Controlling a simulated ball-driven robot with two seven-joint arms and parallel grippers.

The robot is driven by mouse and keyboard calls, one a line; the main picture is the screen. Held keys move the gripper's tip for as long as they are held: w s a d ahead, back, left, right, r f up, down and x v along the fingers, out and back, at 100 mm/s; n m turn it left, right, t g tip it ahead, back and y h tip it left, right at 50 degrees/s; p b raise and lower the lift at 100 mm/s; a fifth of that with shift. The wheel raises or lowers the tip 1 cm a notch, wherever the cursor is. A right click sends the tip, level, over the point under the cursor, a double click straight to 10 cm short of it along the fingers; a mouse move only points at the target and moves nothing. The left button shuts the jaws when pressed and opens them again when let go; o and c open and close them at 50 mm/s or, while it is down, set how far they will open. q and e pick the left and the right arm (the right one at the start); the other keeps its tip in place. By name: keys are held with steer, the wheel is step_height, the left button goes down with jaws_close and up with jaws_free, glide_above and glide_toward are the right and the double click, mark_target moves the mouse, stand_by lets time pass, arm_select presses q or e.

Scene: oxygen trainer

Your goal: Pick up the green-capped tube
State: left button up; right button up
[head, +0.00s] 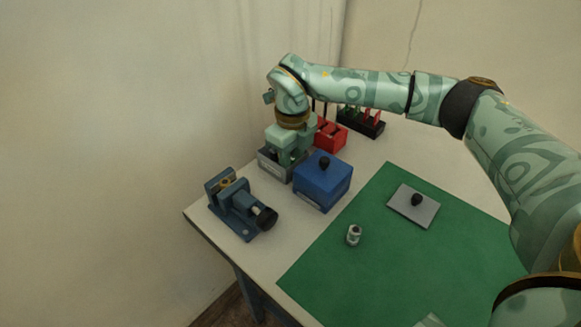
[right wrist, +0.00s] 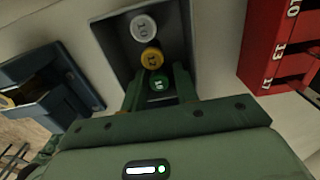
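The green-capped tube (right wrist: 158,82) stands in a grey box, nearest to my gripper in a row with a yellow-capped tube (right wrist: 151,57) and a white-capped tube (right wrist: 143,28). The grey box (right wrist: 106,38) also shows in the head view (head: 270,164), at the back left of the table. My right gripper (right wrist: 158,90) is over this box, pointing down. Its fingers are apart, one on each side of the green cap, with narrow gaps showing. In the head view the right gripper (head: 287,152) hides the tubes. My left gripper is not seen.
A blue box (head: 323,184) with a black knob stands close beside the grey box. A blue vise (head: 238,207) is in front; a red block (head: 331,134) and a black rack (head: 362,123) are behind. The green mat (head: 385,270) holds a knobbed plate (head: 405,209) and a small metal part (head: 354,235).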

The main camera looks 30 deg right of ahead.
jaws_close()
